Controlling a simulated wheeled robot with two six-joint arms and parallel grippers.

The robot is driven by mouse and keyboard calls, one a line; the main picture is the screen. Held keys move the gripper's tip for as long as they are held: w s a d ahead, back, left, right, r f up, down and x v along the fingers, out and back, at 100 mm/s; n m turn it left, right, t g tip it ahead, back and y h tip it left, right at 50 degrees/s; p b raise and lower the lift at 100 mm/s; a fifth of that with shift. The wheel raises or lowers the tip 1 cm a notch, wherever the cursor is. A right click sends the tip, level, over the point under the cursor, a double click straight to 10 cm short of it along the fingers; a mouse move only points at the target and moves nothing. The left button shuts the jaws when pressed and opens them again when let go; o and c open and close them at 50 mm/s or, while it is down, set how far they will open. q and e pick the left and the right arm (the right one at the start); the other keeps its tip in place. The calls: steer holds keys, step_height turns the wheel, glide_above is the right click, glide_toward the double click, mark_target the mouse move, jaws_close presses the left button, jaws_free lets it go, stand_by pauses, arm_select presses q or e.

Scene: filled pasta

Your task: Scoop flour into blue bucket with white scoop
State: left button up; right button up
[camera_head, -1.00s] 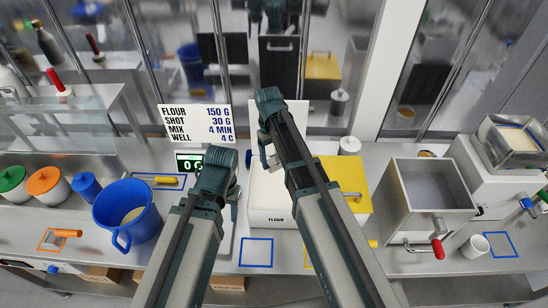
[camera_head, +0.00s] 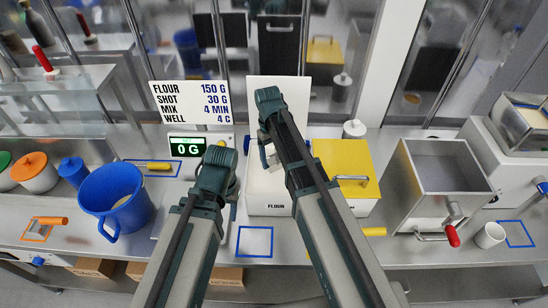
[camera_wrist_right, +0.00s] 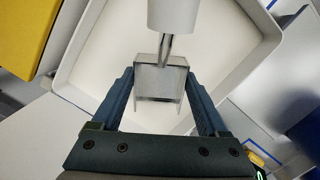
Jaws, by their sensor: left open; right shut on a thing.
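My right gripper (camera_head: 268,152) is over the white flour bin (camera_head: 262,206), whose front is marked FLOUR. In the right wrist view, my right gripper (camera_wrist_right: 160,85) is shut on the grey grip (camera_wrist_right: 160,76) of the white scoop (camera_wrist_right: 173,14). A thin metal rod joins the grip to the scoop's white cup, which is over the bin's pale interior. I cannot tell whether the cup holds flour. The blue bucket (camera_head: 95,194) stands upright at left with pale contents inside. My left gripper (camera_head: 230,192) is open, right of the bucket, partly hidden by its arm.
A scale display (camera_head: 187,147) reads 0 G behind my left gripper. A yellow bin (camera_head: 345,160) adjoins the flour bin. A metal hopper (camera_head: 440,170) with a red-handled crank and a white cup (camera_head: 489,235) stand at right. A blue outlined square (camera_head: 255,242) on the bench is empty.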

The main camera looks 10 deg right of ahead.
steer(key=shift+f+b, duration=1.45)
steer(key=shift+f, duration=0.4)
step_height(320, 180, up, 11)
steer(key=p, duration=1.1)
